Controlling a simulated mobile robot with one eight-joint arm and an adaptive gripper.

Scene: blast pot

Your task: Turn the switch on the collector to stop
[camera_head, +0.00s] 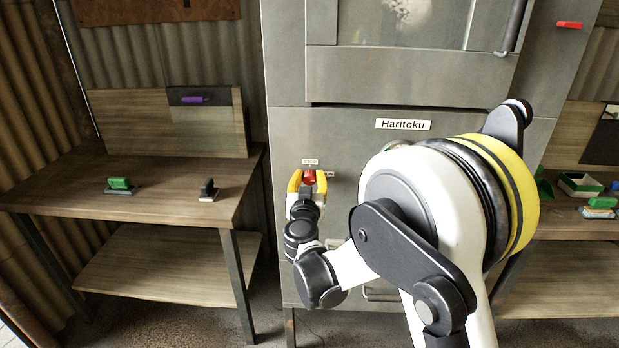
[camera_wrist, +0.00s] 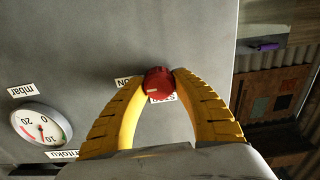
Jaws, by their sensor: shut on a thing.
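The collector (camera_head: 340,130) is a large grey metal cabinet labelled "Haritoku" in the head view. Its red rotary switch (camera_head: 309,177) sits on the front panel, with a small label above it and another to its right. In the wrist view the switch (camera_wrist: 158,82) shows a pale mark near its lower left. Labels reading "ON" and a partly covered "STOP" stand beside it. My gripper (camera_head: 308,181) has its yellow fingers closed around the switch, one fingertip on each side. The wrist view shows both fingertips (camera_wrist: 159,80) touching its sides.
A round gauge (camera_wrist: 41,127) marked "mbar" is on the panel in the wrist view. A wooden bench (camera_head: 150,190) at left holds a green-handled tool (camera_head: 120,185) and a black-handled stamp-like item (camera_head: 209,190). Another bench (camera_head: 570,255) with several items stands at right.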

